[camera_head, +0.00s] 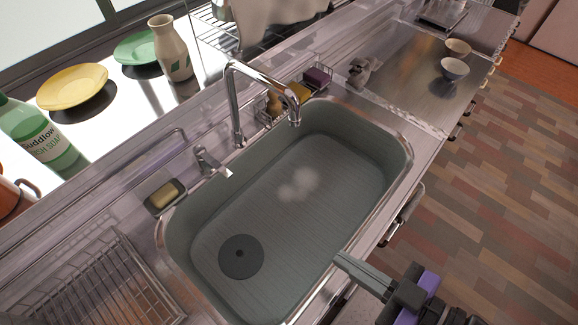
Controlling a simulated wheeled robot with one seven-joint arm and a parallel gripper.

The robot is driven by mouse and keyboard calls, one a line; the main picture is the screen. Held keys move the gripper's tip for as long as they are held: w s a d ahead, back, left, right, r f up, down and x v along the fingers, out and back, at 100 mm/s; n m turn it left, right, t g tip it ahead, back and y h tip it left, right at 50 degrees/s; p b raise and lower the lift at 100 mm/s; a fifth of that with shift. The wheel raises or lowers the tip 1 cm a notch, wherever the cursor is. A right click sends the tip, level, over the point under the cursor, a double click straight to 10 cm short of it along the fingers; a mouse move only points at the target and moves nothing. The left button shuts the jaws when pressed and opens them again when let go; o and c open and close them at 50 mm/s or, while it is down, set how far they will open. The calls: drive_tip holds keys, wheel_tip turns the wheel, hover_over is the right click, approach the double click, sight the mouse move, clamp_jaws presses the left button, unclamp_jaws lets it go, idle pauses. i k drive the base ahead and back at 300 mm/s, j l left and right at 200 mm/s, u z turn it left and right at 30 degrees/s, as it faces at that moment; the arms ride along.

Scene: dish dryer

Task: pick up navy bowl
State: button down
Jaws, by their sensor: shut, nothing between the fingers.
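Two small bowls stand on the metal counter right of the sink. The nearer bowl (454,69) looks pale grey-blue with a dark underside; the farther bowl (458,47) looks tan. Neither shows clearly as navy, and I cannot tell for sure which is the navy bowl. My gripper (343,261) is at the lower right, over the sink's front edge. It is shut and empty, well apart from both bowls.
The sink (300,215) is empty, with a tall faucet (236,100) behind it. A wire rack (95,285) is at lower left. A yellow plate (72,86), green plate (136,47), vase (170,50) and soap bottle (40,140) line the back. Counter around the bowls is mostly clear.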

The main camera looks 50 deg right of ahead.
sight(453, 70)
drive_tip(key=z, duration=1.9)
drive_tip(key=i+l+u, duration=0.1)
drive_tip(key=i+l, duration=0.3)
